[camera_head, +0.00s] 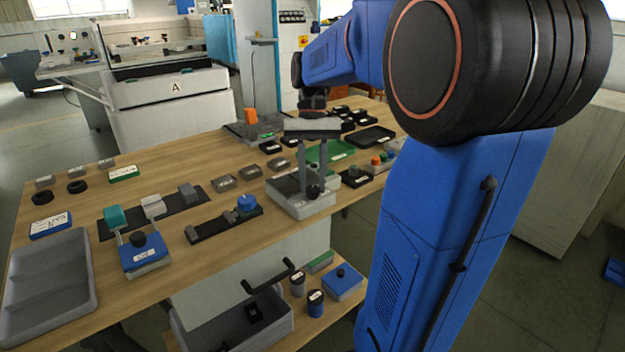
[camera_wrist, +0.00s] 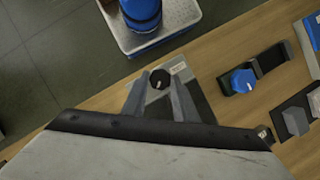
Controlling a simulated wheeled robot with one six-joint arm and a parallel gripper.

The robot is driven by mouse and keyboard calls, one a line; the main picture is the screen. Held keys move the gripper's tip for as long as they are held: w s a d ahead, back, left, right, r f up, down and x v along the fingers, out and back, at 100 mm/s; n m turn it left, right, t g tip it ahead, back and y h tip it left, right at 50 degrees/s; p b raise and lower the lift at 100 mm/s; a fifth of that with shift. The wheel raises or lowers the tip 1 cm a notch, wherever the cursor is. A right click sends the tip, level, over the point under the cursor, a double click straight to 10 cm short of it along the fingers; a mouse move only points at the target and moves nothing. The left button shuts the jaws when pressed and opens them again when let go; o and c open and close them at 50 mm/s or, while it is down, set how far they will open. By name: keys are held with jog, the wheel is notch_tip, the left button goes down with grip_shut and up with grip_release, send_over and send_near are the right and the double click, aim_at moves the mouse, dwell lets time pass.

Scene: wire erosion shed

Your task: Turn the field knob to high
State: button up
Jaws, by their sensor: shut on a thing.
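A grey box (camera_head: 302,208) stands near the front edge of the wooden bench, with a black round knob (camera_head: 313,191) on it. My gripper (camera_head: 312,186) points down over this box, its two grey fingers on either side of the knob. In the wrist view the knob (camera_wrist: 160,79) has a white pointer mark and sits between the fingertips of my gripper (camera_wrist: 158,84). The fingers are shut on it. A small white label (camera_wrist: 178,68) lies beside the knob; its words are too small to read. I cannot confirm from it that this is the field knob.
A blue knob (camera_head: 247,203) on a dark strip stands left of the box. A teal block (camera_head: 116,217), a blue box (camera_head: 143,253) and a grey tray (camera_head: 47,285) are further left. A green tray (camera_head: 326,152) lies behind. A lower shelf holds a bin (camera_head: 232,322).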

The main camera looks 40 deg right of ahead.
aim_at(312, 177)
jog(key=o, duration=1.1)
jog(key=shift+c, duration=0.2)
jog(key=v, duration=1.7)
jog(key=shift+r, duration=0.2)
jog(key=shift+w, duration=0.15)
jog(key=s+a+f+n+t+h, duration=0.1)
jog(key=s+a+f+n+t, duration=0.1)
jog(key=s+a+f, duration=0.2)
jog(key=s+a+f+n+t, duration=0.2)
jog(key=s+a+f, duration=0.3)
jog(key=s+f, duration=0.3)
jog(key=s+a+f+n+t+h, duration=0.1)
jog(key=s+a+f+n+t, duration=0.2)
jog(key=f, duration=0.9)
jog(key=s+a+t, duration=0.1)
jog(key=s+a, duration=0.1)
jog(key=s, duration=0.1)
jog(key=shift+s+a+h, duration=0.25)
jog(key=shift+s+h, duration=0.05)
jog(key=shift+s, duration=0.1)
